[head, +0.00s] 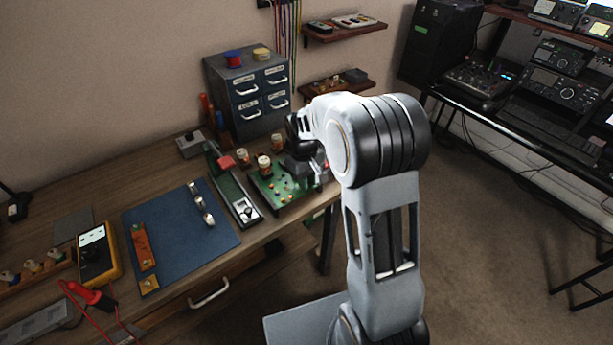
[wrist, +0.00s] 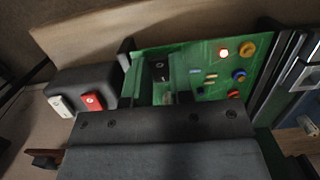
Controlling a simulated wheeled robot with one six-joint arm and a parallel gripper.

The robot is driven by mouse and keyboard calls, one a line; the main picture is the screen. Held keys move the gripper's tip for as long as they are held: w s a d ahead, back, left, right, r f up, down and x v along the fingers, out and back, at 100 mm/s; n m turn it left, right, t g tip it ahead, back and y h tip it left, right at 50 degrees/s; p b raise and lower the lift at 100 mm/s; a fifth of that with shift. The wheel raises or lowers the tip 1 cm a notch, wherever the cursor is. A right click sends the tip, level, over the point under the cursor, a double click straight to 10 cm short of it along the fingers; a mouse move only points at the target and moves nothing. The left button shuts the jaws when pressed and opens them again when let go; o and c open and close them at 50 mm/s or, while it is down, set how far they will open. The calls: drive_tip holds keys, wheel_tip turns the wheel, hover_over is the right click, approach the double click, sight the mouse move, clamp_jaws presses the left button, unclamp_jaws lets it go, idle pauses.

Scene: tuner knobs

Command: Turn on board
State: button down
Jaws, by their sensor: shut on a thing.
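The green circuit board (head: 283,195) lies near the right end of the bench. In the wrist view the board (wrist: 208,82) shows small coloured parts and a brightly glowing red light (wrist: 224,52). My gripper (head: 300,168) is down over the board's right part, and the arm hides much of that side. In the wrist view my gripper (wrist: 160,90) is shut on a small dark part (wrist: 160,70) on the board, mostly hidden between the fingers. A black box with a red switch (wrist: 93,101) and a white switch (wrist: 60,105) sits beside the board.
A tray with a long slot (head: 238,197) and a blue mat (head: 175,235) lie left of the board. Jars (head: 264,163) stand close to it. A drawer cabinet (head: 245,90) stands behind. A yellow multimeter (head: 97,255) is farther left.

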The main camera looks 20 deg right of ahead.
drive_tip(key=c, duration=1.3)
unclamp_jaws()
drive_tip(key=shift+a, duration=0.15)
drive_tip(key=r, duration=0.4)
drive_tip(key=w+r, duration=0.1)
drive_tip(key=r, duration=0.4)
drive_tip(key=w+r+p, duration=0.1)
drive_tip(key=r, duration=0.3)
drive_tip(key=shift+a+r, duration=0.35)
drive_tip(key=shift+r, duration=0.05)
drive_tip(key=shift+s+d+r+m+t+y+p, duration=0.1)
drive_tip(key=shift+s+r+m+t+p, duration=0.5)
drive_tip(key=shift+s, duration=2.55)
drive_tip(key=shift+s+d+r+m+t+y+p, duration=0.15)
drive_tip(key=shift+s+m+t+p, duration=0.65)
drive_tip(key=shift+s, duration=2.3)
drive_tip(key=shift+s+r+m+t+y+p, duration=0.1)
drive_tip(key=shift+s+r+m+t+p, duration=0.6)
drive_tip(key=shift+s, duration=2.45)
